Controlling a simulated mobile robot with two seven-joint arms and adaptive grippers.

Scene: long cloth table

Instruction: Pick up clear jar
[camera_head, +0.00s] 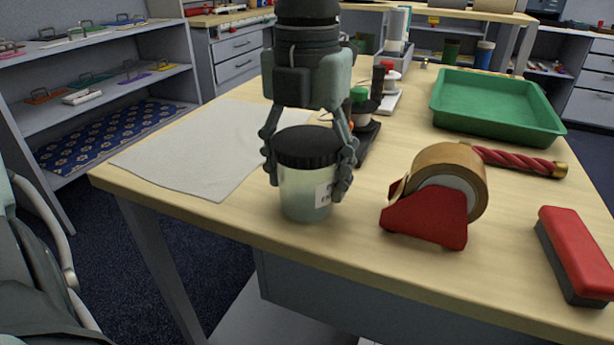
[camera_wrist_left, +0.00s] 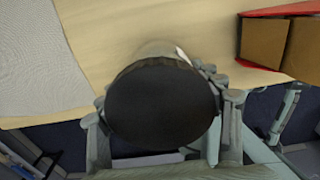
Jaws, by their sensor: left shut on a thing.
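The clear jar (camera_head: 300,197) has a black ribbed lid and a white label, and it stands upright near the table's front edge. My left gripper (camera_head: 308,178) comes down from above, with its fingers shut on both sides of the jar. In the left wrist view the jar's black lid (camera_wrist_left: 162,105) fills the middle, between the fingers, and hides most of the jar's body. I cannot tell whether the jar's base touches the table. My right gripper is in neither view.
A red tape dispenser (camera_head: 428,212) stands just right of the jar. A grey cloth (camera_head: 205,150) lies to the left. Behind are small bottles (camera_head: 360,105), a green tray (camera_head: 495,108) and a red twisted rod (camera_head: 515,161). A red brush (camera_head: 578,255) lies at the right.

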